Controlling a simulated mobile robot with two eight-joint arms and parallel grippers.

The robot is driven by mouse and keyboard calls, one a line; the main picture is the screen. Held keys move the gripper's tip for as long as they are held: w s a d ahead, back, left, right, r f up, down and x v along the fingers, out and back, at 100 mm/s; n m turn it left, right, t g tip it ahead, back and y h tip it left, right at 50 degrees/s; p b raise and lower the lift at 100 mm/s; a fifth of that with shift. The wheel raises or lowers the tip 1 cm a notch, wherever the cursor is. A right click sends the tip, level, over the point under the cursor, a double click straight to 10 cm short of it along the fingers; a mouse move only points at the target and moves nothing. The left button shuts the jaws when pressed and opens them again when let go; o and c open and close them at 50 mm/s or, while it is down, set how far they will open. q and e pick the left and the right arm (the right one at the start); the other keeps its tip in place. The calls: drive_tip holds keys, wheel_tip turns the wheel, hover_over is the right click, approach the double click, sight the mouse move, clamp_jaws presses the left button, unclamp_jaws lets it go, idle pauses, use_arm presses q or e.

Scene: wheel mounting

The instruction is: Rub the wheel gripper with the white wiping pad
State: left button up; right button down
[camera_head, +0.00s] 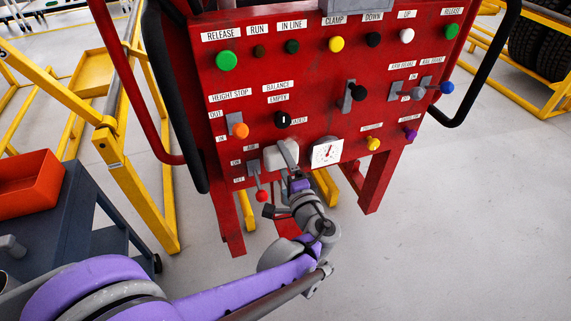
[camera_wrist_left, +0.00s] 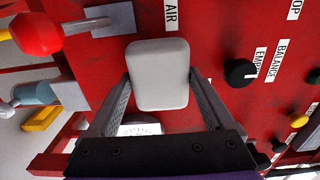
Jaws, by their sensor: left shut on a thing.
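The white wiping pad (camera_wrist_left: 158,72) is a rounded block held between the two fingers of my left gripper (camera_wrist_left: 158,88). In the head view the pad (camera_head: 280,157) and my left gripper (camera_head: 289,156) are in front of the lower middle of a red control panel (camera_head: 310,95), left of a white dial. I cannot tell whether the pad touches the panel. I cannot make out a wheel gripper in either view. My right gripper is not in view.
The panel carries several coloured buttons and levers; a red-knobbed lever (camera_head: 261,195) is close to the pad. A dark cart (camera_head: 85,215) with a red bin (camera_head: 30,184) stands at left. Yellow frames (camera_head: 140,190) stand beside it.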

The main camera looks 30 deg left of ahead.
sight(299, 152)
use_arm(q)
drive_tip(key=shift+x, duration=1)
idle(0.5)
drive_tip(key=shift+d, duration=0.1)
drive_tip(key=shift+w+d, duration=0.9)
drive_tip(key=shift+w, duration=0.2)
drive_tip(key=shift+w+d, duration=0.9)
drive_tip(key=shift+w, duration=0.15)
drive_tip(key=shift+w+d+r, duration=0.1)
drive_tip(key=shift+w+d, duration=0.05)
drive_tip(key=shift+w, duration=0.05)
drive_tip(key=shift+c, duration=0.6)
drive_tip(key=shift+w+d, duration=0.35)
drive_tip(key=c, duration=0.5)
drive_tip(key=shift+d, duration=0.1)
drive_tip(key=shift+c, duration=0.2)
drive_tip(key=shift+s, duration=0.1)
drive_tip(key=shift+s+a+p, duration=0.35)
drive_tip(key=shift+s+a, duration=0.35)
drive_tip(key=shift+a, duration=0.15)
drive_tip(key=shift+s+a, duration=1.75)
drive_tip(key=shift+s, duration=0.1)
clamp_jaws()
